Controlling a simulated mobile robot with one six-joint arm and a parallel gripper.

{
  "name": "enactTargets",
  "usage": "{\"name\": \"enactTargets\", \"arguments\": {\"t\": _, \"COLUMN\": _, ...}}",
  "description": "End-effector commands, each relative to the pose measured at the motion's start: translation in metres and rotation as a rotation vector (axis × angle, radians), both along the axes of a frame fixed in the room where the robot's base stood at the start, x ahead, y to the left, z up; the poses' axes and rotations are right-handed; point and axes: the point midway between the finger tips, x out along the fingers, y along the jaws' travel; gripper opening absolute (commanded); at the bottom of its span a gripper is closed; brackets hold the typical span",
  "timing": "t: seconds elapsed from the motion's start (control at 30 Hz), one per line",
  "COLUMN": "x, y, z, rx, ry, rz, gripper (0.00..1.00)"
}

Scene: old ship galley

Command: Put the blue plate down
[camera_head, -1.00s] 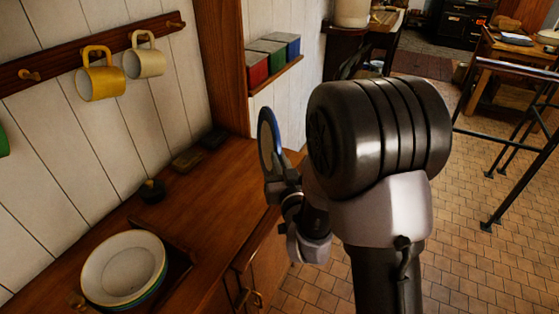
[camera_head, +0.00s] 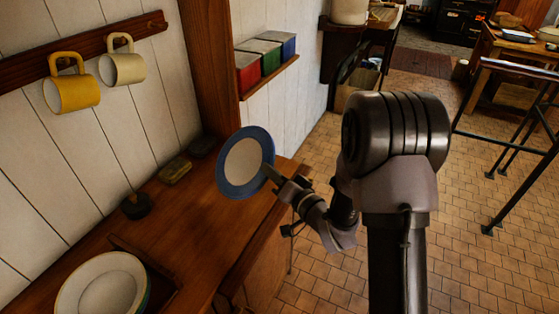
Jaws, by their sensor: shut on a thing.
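The blue plate (camera_head: 263,137) has a blue rim and a pale middle. It is held on edge, tilted, its face turned toward the camera. My gripper (camera_head: 274,178) is shut on the plate's lower right edge. The plate shows above the right end of the wooden counter (camera_head: 200,232); the exact gap between them cannot be told. The fingertips are small and partly hidden by the plate.
A stack of plates (camera_head: 103,287) stands at the counter's near left. A dark round object (camera_head: 136,206) and two small blocks (camera_head: 174,170) lie along the wall. Yellow (camera_head: 73,92) and cream (camera_head: 122,68) mugs hang above. Mid-counter is clear.

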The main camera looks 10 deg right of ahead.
Motion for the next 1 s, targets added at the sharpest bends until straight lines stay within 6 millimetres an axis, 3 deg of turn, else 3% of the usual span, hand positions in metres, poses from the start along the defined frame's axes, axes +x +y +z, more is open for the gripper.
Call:
{"name": "enactTargets", "arguments": {"t": 0.2, "x": -0.026, "y": 0.011, "z": -0.037, "rx": 0.410, "ry": 0.278, "rz": 0.222, "gripper": 0.00}}
{"name": "enactTargets", "arguments": {"t": 0.3, "x": -0.043, "y": 0.014, "z": -0.052, "rx": 0.523, "ry": 0.390, "rz": 0.311, "gripper": 0.00}}
{"name": "enactTargets", "arguments": {"t": 0.57, "x": -0.055, "y": 0.017, "z": -0.069, "rx": 0.574, "ry": 0.455, "rz": 0.365, "gripper": 0.00}}
{"name": "enactTargets", "arguments": {"t": 1.0, "x": -0.054, "y": 0.017, "z": -0.127, "rx": 0.572, "ry": 0.452, "rz": 0.363, "gripper": 0.00}}
